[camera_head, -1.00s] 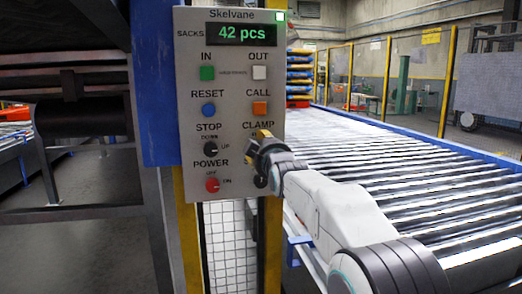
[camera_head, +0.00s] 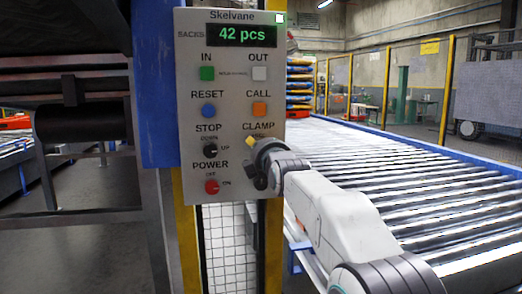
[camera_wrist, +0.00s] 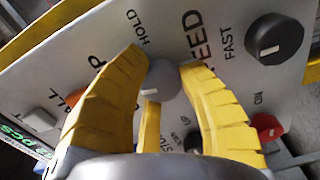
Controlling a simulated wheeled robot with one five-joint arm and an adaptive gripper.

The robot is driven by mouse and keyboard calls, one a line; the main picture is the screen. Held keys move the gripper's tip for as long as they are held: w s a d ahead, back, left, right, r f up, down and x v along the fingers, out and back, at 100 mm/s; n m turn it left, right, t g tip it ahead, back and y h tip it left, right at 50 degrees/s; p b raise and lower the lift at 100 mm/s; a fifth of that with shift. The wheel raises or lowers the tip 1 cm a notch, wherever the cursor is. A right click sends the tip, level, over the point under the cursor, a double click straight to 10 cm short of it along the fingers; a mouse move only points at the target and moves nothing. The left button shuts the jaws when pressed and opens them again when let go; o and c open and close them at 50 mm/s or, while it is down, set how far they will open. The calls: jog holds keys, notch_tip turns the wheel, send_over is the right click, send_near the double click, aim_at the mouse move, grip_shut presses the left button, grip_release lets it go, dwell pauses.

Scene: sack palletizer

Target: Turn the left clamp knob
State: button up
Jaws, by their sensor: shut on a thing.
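A grey round knob (camera_wrist: 163,78) sits on the panel below the CLAMP label, with HOLD printed beside it in the wrist view. My gripper (camera_wrist: 160,85) has its yellow fingers around this knob and is shut on it. In the head view my gripper (camera_head: 256,148) is against the right side of the control panel (camera_head: 230,130) and hides the knob. Only one clamp knob shows.
A black STOP knob (camera_head: 210,149) and a red POWER knob (camera_head: 211,187) are to the left. The roller conveyor (camera_head: 400,190) runs behind my arm.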

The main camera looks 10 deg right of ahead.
jog(key=shift+a+r+n, duration=0.2)
jog(key=shift+n, duration=0.9)
jog(key=o, duration=0.9)
jog(key=shift+a+f, duration=0.1)
jog(key=shift+a, duration=0.05)
jog(key=o, duration=0.3)
jog(key=shift+f, duration=0.1)
jog(key=shift+s+d, duration=0.1)
jog(key=shift+d, duration=0.1)
jog(key=s, duration=1.1)
jog(key=shift+s, duration=0.4)
